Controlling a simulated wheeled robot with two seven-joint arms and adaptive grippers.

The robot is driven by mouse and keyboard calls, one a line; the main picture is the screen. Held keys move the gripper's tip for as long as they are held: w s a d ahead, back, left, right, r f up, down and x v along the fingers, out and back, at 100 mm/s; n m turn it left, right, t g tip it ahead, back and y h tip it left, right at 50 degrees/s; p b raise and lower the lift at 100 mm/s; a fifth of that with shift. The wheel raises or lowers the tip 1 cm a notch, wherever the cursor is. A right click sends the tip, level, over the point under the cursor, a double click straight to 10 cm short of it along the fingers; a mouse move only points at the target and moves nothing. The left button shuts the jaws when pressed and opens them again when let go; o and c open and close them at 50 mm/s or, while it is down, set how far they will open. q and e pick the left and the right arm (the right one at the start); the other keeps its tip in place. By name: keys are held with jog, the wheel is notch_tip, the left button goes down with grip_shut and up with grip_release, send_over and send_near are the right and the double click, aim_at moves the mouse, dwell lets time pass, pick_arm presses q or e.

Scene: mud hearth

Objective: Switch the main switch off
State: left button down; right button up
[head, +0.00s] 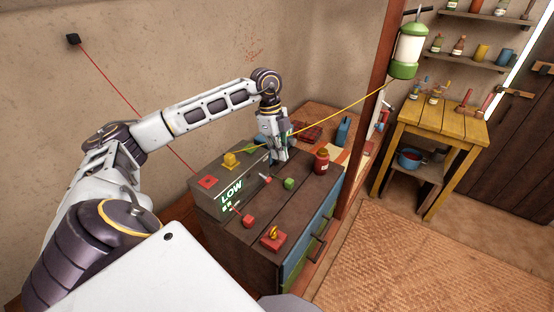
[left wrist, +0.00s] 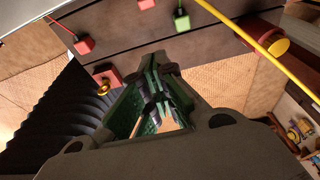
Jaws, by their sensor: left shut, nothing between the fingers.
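A dark wooden cabinet (head: 285,205) carries a box with a lit "LOW" display (head: 231,191). A red plate with a yellow knob (head: 273,238) sits at the cabinet top's near end and looks like the main switch, though no label shows; it is also at the left of the left wrist view (left wrist: 105,82). My left gripper (head: 280,158) is shut and empty, pointing down over the cabinet's far part, apart from the red plate. In the left wrist view its fingers (left wrist: 156,82) are together. My right gripper is not in view.
A red block (head: 248,221), a green block (head: 289,183) and a red jar (head: 321,161) are on the cabinet. A yellow cable (head: 338,111) runs past my gripper to a green-and-white lantern (head: 408,48). A yellow wooden table (head: 440,122) stands right. The woven mat (head: 415,255) is clear.

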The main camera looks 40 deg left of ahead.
pick_arm(q)
jog(key=shift+d+r, duration=0.15)
jog(key=shift+r, duration=0.4)
jog(key=shift+d+r, duration=0.15)
jog(key=shift+r, duration=0.4)
